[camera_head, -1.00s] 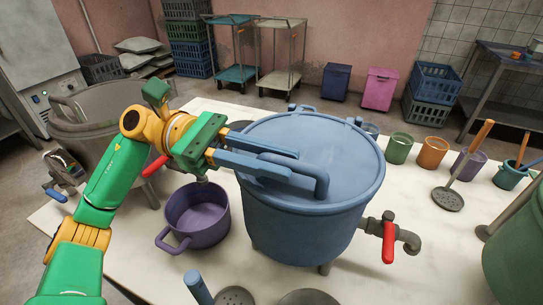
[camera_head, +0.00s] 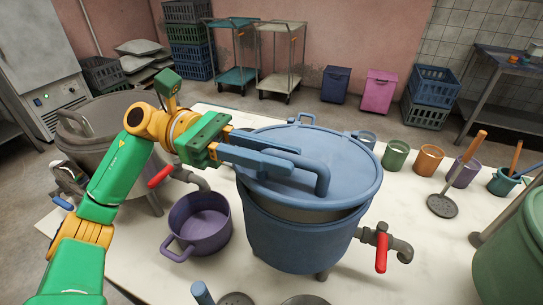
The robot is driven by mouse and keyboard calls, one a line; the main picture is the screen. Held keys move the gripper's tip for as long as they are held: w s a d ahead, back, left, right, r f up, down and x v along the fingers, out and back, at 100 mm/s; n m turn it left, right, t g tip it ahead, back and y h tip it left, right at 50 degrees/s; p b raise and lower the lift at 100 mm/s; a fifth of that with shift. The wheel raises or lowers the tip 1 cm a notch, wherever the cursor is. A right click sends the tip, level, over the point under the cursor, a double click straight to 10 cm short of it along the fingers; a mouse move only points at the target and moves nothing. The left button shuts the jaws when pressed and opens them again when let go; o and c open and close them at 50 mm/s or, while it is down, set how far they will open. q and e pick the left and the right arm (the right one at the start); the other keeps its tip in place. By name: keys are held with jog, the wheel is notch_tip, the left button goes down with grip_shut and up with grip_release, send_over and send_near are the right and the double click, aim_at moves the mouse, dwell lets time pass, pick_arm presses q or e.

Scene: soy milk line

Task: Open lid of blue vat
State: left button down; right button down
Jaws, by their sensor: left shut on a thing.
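The blue vat (camera_head: 300,238) stands on the white table in the middle of the head view, with a red-handled tap on its right side. Its blue lid (camera_head: 335,160) is tilted, raised at the near side, with a dark gap between lid and rim at the front. The lid's far side stays by the hinge at the back. My left gripper (camera_head: 270,155) comes in from the left and is shut on the lid's blue handle (camera_head: 322,176), over the lid's left part. My right gripper is not in view.
A purple pot (camera_head: 200,222) stands left of the vat, and a grey metal vat (camera_head: 100,125) is behind my left arm. Several coloured cups (camera_head: 396,152) line the table's right side. A skimmer (camera_head: 443,205) and a green vat (camera_head: 515,255) are at the right.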

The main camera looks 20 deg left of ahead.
pick_arm(q)
jog(key=w+r+n+p, duration=0.5)
jog(key=r+p, duration=0.3)
jog(key=p, duration=0.1)
jog(key=shift+r, duration=0.15)
jog(key=c, duration=0.8)
grip_release()
jog(key=shift+w, duration=0.1)
jog(key=a+b, duration=0.2)
jog(key=a, duration=0.5)
